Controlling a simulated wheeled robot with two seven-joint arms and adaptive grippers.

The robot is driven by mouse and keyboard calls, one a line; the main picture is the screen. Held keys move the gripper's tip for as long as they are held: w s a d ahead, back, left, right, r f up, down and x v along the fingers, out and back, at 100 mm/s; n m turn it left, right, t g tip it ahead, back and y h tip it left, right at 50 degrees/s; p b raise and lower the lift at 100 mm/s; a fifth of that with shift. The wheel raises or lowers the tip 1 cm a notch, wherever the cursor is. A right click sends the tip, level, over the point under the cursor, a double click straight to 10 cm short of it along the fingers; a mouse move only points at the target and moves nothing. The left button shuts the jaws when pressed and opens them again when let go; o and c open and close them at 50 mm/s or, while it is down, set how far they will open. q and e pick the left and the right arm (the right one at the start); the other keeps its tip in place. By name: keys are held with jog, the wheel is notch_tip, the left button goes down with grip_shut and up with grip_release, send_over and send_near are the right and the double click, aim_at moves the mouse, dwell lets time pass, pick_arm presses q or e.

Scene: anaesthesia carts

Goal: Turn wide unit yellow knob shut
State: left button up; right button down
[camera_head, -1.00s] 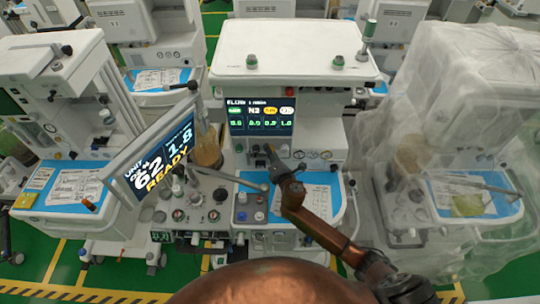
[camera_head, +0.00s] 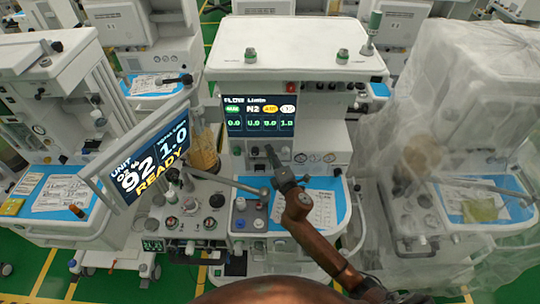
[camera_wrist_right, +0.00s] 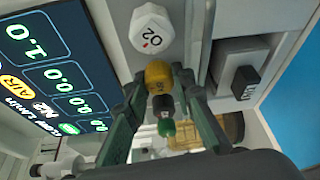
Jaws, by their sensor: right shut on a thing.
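The wide unit (camera_head: 290,70) stands in the middle of the head view with a lit flow screen (camera_head: 259,117). The yellow knob (camera_wrist_right: 158,76) shows in the right wrist view, in a row between a white O2 knob (camera_wrist_right: 152,30) and a black knob (camera_wrist_right: 163,103). My right gripper (camera_wrist_right: 160,80) has one finger on each side of the yellow knob and is shut on it. In the head view my right gripper (camera_head: 275,160) is at the panel below the screen and hides the yellow knob. The flow screen reads 1.0 under O2 and 0.0 in the other columns.
A tilted display (camera_head: 150,155) reading 92, 1.0 and READY stands left of my right arm. A green knob (camera_wrist_right: 167,128) sits beyond the black one. A plastic-draped cart (camera_head: 440,130) stands close on the right. A blue worktop (camera_head: 335,190) with papers lies under my arm.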

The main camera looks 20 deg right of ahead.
jog(key=c, duration=1.7)
grip_release()
jog(key=shift+o, duration=0.2)
jog(key=s, duration=0.8)
jog(key=shift+d+r, duration=0.25)
jog(key=shift+d, duration=0.2)
